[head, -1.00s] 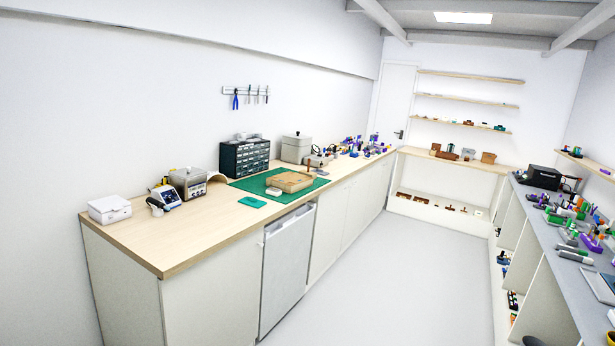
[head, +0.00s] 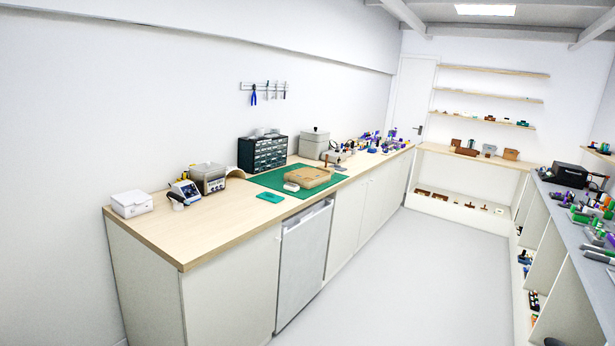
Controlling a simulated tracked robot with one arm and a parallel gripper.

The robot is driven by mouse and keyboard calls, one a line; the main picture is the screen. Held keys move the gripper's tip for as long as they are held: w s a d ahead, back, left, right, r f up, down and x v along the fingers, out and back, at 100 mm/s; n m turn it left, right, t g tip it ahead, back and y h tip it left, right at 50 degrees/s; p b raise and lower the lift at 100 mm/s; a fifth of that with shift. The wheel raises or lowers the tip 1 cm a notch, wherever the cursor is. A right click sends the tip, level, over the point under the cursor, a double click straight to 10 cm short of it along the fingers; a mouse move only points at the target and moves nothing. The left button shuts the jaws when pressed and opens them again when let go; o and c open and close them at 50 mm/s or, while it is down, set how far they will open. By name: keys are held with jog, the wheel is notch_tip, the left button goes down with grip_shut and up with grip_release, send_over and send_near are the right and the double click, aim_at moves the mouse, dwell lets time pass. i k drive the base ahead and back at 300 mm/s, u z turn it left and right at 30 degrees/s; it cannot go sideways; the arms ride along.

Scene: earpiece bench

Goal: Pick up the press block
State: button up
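I cannot make out for certain which thing is the press block. On the left wooden bench top (head: 225,215), a tan slab-like block (head: 308,178) lies on a green mat (head: 267,180), with a small white item (head: 291,187) at its near edge. Brown blocks (head: 466,151) stand on the far counter against the end wall, too small to tell apart. My gripper is not in the picture, and all of these things are some distance off.
A white box (head: 131,203), a device with a screen (head: 186,191) and a dark drawer cabinet (head: 263,153) stand on the left bench. A grey counter (head: 568,228) full of coloured items runs along the right. The pale floor (head: 400,275) between is clear.

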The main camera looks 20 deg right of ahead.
aim_at(324, 168)
jog(key=z, duration=0.45)
jog(key=i, duration=1.05)
jog(key=z, duration=0.85)
jog(key=i, duration=1.35)
jog(key=z, duration=0.5)
jog(key=i, duration=2.55)
jog(key=u, duration=0.7)
jog(key=i, duration=1.25)
jog(key=u, duration=1.25)
jog(key=i, duration=1)
jog(key=u, duration=0.3)
jog(key=k, duration=0.15)
jog(key=u, duration=0.2)
